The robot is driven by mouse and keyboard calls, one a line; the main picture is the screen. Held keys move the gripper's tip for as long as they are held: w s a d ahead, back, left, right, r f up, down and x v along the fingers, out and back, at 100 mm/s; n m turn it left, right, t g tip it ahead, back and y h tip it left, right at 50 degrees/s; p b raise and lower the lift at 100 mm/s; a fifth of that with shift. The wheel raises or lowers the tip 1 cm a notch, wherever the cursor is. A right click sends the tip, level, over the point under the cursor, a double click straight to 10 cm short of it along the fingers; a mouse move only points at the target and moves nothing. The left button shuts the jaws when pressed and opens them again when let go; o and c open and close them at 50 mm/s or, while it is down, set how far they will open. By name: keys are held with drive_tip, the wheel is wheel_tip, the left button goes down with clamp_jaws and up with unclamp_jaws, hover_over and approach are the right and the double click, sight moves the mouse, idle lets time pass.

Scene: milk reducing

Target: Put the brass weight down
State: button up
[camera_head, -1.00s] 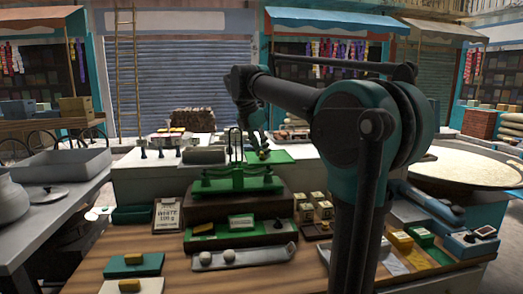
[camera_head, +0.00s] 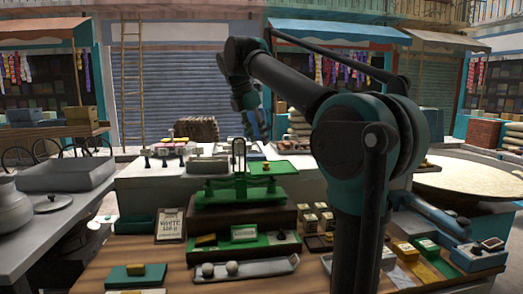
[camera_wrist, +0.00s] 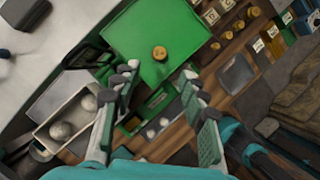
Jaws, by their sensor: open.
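The brass weight (camera_wrist: 159,53) stands on a flat green tray (camera_wrist: 135,32) in the wrist view, apart from my fingers. In the head view, the small weight (camera_head: 267,164) shows on the same green tray (camera_head: 285,171), behind and right of the green balance scale (camera_head: 239,189). My gripper (camera_wrist: 158,72) is open and empty, with its fingers spread on either side below the weight in the picture. In the head view my gripper hangs above and behind the tray; its fingertips are hard to make out there.
A grey tray with white balls (camera_head: 232,268) lies in front of the scale. A sign (camera_head: 170,225) stands left of it. Small boxes (camera_head: 309,221) and cards crowd the wooden counter at right. A grey bin (camera_head: 66,175) and pot are at far left.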

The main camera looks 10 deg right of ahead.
drive_tip(key=shift+v, duration=1.25)
